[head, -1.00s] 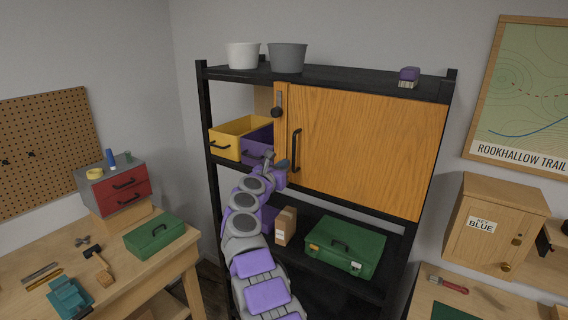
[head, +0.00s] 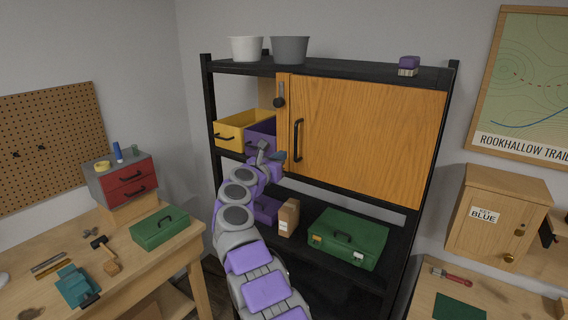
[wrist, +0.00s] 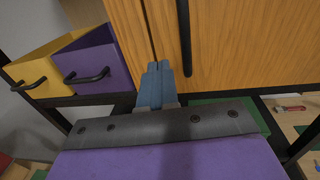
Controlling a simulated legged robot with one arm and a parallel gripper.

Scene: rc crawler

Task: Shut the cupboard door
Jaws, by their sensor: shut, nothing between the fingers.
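The cupboard door (head: 370,140) is a wide orange wood panel in the black shelf unit, with a black vertical handle (head: 298,140) near its left edge. It looks flush or nearly flush with the narrow wood upright (head: 284,110) on its left, which carries a dark latch lever (head: 280,95). In the wrist view a thin dark seam runs between upright and door (wrist: 240,40). My gripper (head: 277,156) is shut and empty, low and just left of the handle. In the wrist view its fingertips (wrist: 157,70) are at the seam; I cannot tell whether they touch the wood.
Yellow (head: 238,128) and purple (head: 262,137) bins stand left of the upright. A green case (head: 348,240) and a small cardboard box (head: 288,217) sit on the shelf below. A workbench (head: 180,240) is at left; a small wooden cabinet (head: 497,215) is at right.

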